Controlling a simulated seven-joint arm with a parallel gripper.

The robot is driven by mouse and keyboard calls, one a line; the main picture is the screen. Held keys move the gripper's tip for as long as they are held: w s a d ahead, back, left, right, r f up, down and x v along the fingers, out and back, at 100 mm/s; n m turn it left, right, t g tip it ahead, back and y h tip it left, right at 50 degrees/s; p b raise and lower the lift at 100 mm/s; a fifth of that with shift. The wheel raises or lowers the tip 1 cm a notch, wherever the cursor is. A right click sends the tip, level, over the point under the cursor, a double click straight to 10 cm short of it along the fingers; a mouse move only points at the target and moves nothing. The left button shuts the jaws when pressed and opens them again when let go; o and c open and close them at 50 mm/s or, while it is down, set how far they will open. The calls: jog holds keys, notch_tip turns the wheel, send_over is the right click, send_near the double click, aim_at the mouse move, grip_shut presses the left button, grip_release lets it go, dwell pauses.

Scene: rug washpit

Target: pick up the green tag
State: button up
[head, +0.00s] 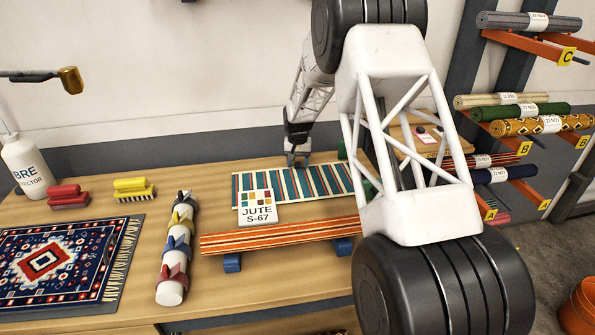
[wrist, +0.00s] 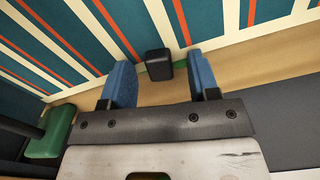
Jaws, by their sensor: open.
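My gripper (head: 297,158) is over the far edge of the green-and-orange striped rug (head: 330,180), near the back wall. In the wrist view its two blue fingertips (wrist: 162,84) stand apart with nothing gripped. A small dark block (wrist: 159,64) lies between and just beyond them at the rug's edge. A larger green block (wrist: 50,135) lies left of the fingers in the wrist view. No clearly recognisable green tag shows in the head view; my arm hides part of the table.
A JUTE S-67 card (head: 257,207) stands in front of the striped rug. An orange striped piece (head: 275,236) lies across blue supports nearer me. A strapped white roll (head: 177,250), brushes (head: 134,189) and a patterned rug (head: 65,265) are left. A roll rack (head: 520,115) stands right.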

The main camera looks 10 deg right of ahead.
aim_at(298, 163)
jog(key=c, duration=1)
jog(key=shift+r, duration=0.8)
notch_tip(298, 163, up, 2)
jog(key=shift+r, duration=0.1)
jog(key=s, duration=1)
jog(key=s+r, duration=0.1)
jog(key=s, duration=0.5)
jog(key=shift+r, duration=0.1)
